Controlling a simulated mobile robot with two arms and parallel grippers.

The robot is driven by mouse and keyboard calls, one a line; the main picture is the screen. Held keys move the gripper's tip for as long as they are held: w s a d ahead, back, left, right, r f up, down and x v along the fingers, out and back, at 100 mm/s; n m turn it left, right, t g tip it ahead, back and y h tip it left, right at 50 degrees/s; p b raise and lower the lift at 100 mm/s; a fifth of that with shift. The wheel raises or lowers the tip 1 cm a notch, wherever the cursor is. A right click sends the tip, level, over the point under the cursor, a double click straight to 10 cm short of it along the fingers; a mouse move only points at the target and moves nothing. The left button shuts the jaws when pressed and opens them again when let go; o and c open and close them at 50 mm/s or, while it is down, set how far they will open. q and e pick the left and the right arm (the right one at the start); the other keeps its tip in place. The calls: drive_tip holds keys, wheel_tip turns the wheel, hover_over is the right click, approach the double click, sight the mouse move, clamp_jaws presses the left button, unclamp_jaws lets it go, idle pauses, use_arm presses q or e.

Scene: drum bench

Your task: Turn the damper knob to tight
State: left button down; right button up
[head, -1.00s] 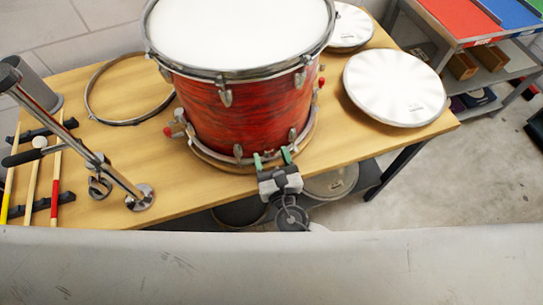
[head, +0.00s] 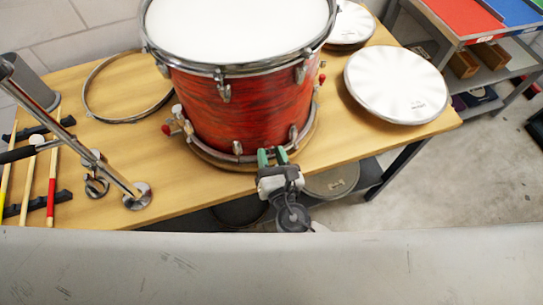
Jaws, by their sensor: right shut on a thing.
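The red drum (head: 240,112) with a white head and chrome hoop stands on the wooden bench. My right gripper (head: 272,157) is at the drum's lower front edge, its green fingertips close together against the shell. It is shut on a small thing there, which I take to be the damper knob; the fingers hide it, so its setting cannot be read. My left gripper is not in view.
The bench (head: 110,155) holds a loose hoop (head: 84,104), white drum heads (head: 397,85) at right, and sticks (head: 52,180) at left. A chrome stand (head: 125,183) leans across the left.

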drive_tip(key=m+b, duration=0.2)
drive_tip(key=m, duration=0.2)
drive_tip(key=shift+f, duration=0.15)
drive_tip(key=m+b, duration=0.2)
drive_tip(key=m, duration=0.3)
drive_tip(key=shift+g, duration=0.3)
drive_tip(key=m+b, duration=0.1)
drive_tip(key=m, duration=0.3)
drive_tip(key=shift+b, duration=0.3)
drive_tip(key=shift+r+m, duration=0.2)
drive_tip(key=shift+m, duration=2)
drive_tip(key=shift+b, duration=0.3)
drive_tip(key=o, duration=0.9)
drive_tip(key=shift+s, duration=0.1)
